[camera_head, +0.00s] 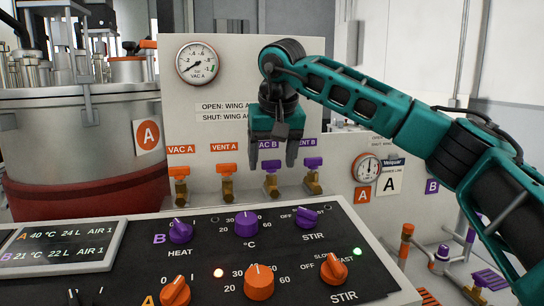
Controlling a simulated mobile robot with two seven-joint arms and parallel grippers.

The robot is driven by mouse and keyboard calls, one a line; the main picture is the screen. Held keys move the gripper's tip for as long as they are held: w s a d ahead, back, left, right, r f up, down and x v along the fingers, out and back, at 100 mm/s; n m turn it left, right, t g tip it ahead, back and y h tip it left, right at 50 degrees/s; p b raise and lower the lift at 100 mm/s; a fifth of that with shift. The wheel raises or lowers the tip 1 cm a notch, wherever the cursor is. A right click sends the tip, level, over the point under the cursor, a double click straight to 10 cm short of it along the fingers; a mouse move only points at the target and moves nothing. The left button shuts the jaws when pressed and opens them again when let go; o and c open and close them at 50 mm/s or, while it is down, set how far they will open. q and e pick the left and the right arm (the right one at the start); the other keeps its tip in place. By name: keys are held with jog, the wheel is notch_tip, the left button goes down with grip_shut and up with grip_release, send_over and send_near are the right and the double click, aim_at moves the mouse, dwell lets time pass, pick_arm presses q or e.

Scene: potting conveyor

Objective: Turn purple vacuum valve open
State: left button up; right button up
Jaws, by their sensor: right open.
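The purple vacuum valve (271,166) sits on the front of the pale panel under the label VAC B. It has a purple wing on a brass body, and the wing looks roughly crosswise. My right gripper (273,154) points down with its two fingers apart. In the picture one finger is on each side of the VAC B label, just above the purple wing. Nothing is between the fingers, and I cannot tell whether they touch the valve. My left gripper is out of view.
A purple VENT B valve (312,164) is close on the right. Orange VAC A (179,172) and VENT A (226,169) valves are on the left. A black control panel (205,262) with knobs stands in front. A gauge (197,63) and a partly hidden OPEN/SHUT label are above.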

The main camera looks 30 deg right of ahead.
jog(key=c, duration=1.1)
jog(key=shift+o, duration=0.2)
